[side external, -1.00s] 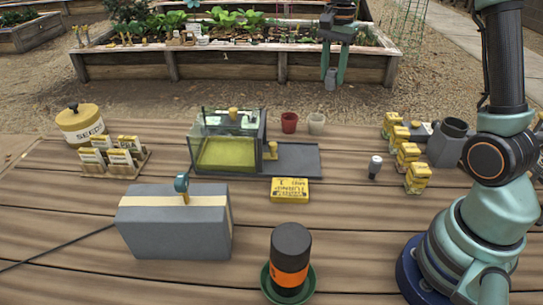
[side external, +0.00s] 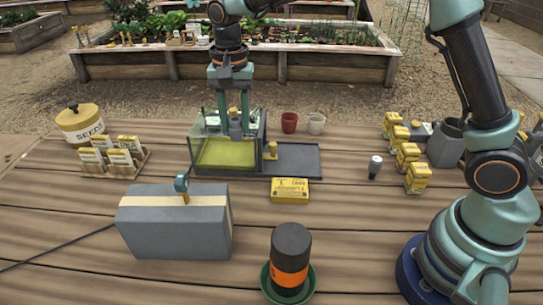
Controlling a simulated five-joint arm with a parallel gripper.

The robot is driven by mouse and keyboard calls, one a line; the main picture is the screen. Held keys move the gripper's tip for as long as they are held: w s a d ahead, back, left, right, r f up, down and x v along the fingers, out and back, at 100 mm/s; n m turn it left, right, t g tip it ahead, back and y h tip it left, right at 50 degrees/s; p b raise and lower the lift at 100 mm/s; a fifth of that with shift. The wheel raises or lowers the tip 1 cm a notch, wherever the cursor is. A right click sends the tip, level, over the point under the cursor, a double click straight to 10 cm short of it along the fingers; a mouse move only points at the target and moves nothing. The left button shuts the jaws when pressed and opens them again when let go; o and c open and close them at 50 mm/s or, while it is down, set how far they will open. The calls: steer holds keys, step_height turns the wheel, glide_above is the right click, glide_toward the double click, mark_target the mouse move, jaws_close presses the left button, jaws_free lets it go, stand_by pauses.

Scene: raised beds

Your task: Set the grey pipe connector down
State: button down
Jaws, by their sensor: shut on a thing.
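My gripper (side external: 234,118) points straight down at the glass-walled tank with the yellow floor (side external: 227,155). It is shut on the grey pipe connector (side external: 236,130), a small grey piece at the fingertips. The connector appears against the upper part of the tank, above the yellow floor. From this side I cannot tell whether it is inside the walls or just over them. A small yellow piece at the tank's back edge shows between my fingers.
A dark grey tray (side external: 300,160) adjoins the tank on the right. A yellow box (side external: 290,190) lies in front, with red (side external: 289,122) and pale (side external: 316,123) pots behind. A grey case (side external: 175,235) and a black-and-orange canister (side external: 290,255) stand nearer.

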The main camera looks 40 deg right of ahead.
step_height(320, 180, down, 16)
steer(key=shift+r, duration=0.2)
steer(key=shift+f, duration=0.1)
stand_by(0.3)
steer(key=shift+c, duration=2.4)
jaws_free()
